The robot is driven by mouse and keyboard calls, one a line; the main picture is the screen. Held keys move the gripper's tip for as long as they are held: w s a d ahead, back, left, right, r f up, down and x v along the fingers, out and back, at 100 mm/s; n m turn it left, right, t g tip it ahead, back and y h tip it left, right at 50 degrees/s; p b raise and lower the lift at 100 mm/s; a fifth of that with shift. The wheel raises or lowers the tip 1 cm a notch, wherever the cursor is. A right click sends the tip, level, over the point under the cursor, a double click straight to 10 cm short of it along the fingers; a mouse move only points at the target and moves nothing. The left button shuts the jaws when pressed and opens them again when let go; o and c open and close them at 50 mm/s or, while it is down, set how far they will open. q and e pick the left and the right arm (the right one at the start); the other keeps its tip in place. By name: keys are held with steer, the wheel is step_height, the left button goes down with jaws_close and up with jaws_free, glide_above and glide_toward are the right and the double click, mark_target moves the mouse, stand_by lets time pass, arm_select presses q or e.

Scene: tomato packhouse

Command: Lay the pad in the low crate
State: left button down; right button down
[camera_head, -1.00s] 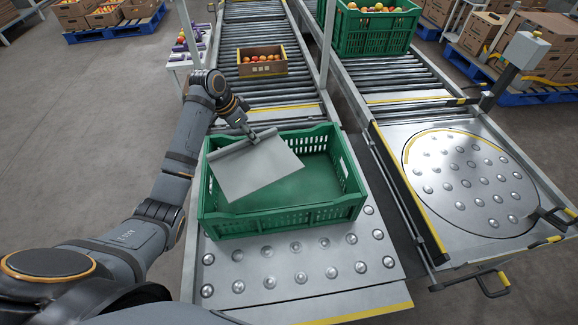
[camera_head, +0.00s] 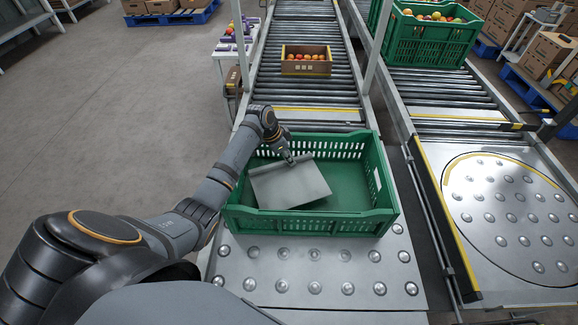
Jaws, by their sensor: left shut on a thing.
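The grey pad (camera_head: 289,187) is a flat sheet, held at its far edge by my left gripper (camera_head: 291,158). The gripper is shut on it. The pad is over the left part of the low green crate (camera_head: 312,223), with its lower part within the crate's walls. I cannot tell whether it touches the crate floor. The right part of the crate's green floor is bare. The crate sits on the metal ball-transfer table (camera_head: 310,270). My right gripper is not in view.
A roller conveyor (camera_head: 308,95) runs away behind the crate, with a small box of tomatoes (camera_head: 306,61) on it. A taller green crate of tomatoes (camera_head: 433,38) stands on the right conveyor. A round ball-topped plate (camera_head: 515,215) is at right.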

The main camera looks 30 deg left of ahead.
arm_select(q)
step_height(320, 180, down, 3)
steer(key=shift+s+f+b, duration=0.1)
steer(key=shift+b, duration=0.35)
steer(key=shift+f, duration=0.35)
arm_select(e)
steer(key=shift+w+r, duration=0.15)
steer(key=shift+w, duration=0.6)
arm_select(q)
steer(key=c, duration=1.3)
jaws_free()
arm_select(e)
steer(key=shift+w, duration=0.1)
